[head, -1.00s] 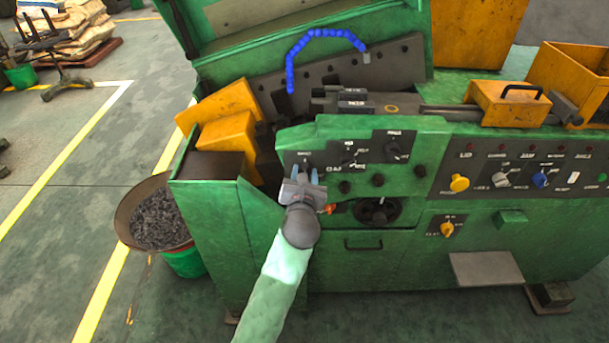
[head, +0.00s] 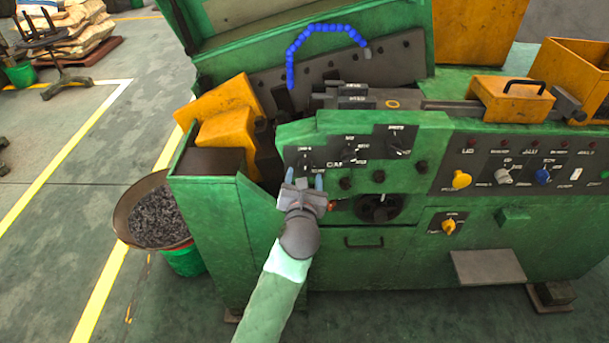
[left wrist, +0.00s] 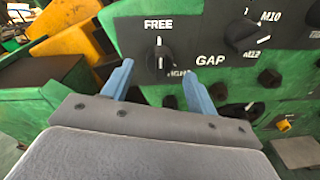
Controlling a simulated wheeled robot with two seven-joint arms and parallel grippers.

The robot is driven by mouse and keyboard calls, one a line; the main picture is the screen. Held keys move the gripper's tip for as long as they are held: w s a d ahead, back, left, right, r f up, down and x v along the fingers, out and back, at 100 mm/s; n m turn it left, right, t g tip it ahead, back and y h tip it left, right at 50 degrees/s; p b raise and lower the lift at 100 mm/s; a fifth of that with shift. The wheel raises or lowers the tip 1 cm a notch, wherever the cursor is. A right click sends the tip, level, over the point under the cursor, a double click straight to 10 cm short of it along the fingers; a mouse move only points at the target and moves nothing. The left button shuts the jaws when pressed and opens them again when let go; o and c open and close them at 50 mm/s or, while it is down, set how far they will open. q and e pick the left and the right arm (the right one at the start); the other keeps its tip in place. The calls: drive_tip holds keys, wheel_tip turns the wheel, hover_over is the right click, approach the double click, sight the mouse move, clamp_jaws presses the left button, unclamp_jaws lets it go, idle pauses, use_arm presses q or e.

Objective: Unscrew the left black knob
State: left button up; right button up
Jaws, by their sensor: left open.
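The green machine's sloped front panel (head: 430,150) carries several black knobs. The leftmost is a pointer knob marked FREE (left wrist: 158,57), also in the head view (head: 304,160). A round black knob (head: 345,183) sits lower and to its right; it shows right of my fingers in the left wrist view (left wrist: 218,91). My left gripper (head: 304,178) is open and empty, fingers spread wide just below the FREE knob. In the left wrist view the FREE knob appears between and slightly above the fingertips (left wrist: 158,68), apart from them. My right gripper is not in view.
More pointer knobs (head: 398,146) and round black knobs (head: 379,176) lie to the right on the panel. A dark handwheel (head: 378,208) is below them. A yellow guard (head: 228,135) stands at left.

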use_arm(q)
drive_tip(key=s+b, duration=0.1)
drive_tip(key=s, duration=0.3)
drive_tip(key=shift+s+a+r, duration=0.1)
drive_tip(key=shift+r, duration=0.05)
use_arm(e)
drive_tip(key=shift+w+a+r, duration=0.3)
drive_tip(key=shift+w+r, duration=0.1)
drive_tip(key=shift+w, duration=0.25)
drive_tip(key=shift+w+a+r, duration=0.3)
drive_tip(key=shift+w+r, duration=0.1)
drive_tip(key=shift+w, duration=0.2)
